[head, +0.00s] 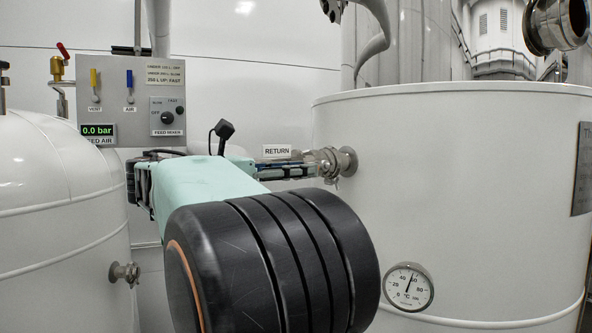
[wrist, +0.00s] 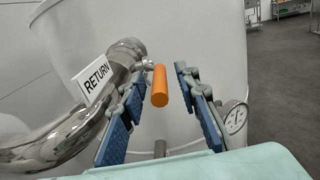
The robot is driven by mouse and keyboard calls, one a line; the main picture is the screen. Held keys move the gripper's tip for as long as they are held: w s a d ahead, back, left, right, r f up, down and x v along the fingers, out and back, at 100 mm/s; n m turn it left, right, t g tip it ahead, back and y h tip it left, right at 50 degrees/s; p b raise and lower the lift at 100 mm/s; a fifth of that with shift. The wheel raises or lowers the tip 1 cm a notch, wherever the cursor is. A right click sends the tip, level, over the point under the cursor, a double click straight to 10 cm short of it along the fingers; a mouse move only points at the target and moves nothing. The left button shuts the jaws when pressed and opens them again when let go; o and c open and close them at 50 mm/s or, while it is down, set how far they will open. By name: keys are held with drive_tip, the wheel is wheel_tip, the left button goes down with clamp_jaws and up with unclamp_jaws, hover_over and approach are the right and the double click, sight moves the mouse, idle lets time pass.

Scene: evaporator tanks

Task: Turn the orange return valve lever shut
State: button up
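The orange return valve lever (wrist: 160,86) shows in the wrist view as a short orange cylinder, pointing toward the camera. My gripper (wrist: 158,76) is open, with one blue-padded finger on each side of the lever. A gap shows between the lever and each finger, so it is not gripped. The steel return pipe (wrist: 85,128) curves at the left, with a RETURN label (wrist: 96,79) beside it. In the head view my gripper reaches toward the return fitting (head: 335,163) on the large tank, and the lever is hidden there.
The large white tank (head: 455,190) stands at the right, with a round temperature gauge (head: 408,287) low on its wall. Another white tank (head: 55,220) is at the left. Behind is a control panel (head: 135,97) with yellow and blue levers. Open floor (wrist: 285,70) shows at the wrist view's right.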

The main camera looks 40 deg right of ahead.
drive_tip(key=shift+c, duration=0.3)
clamp_jaws()
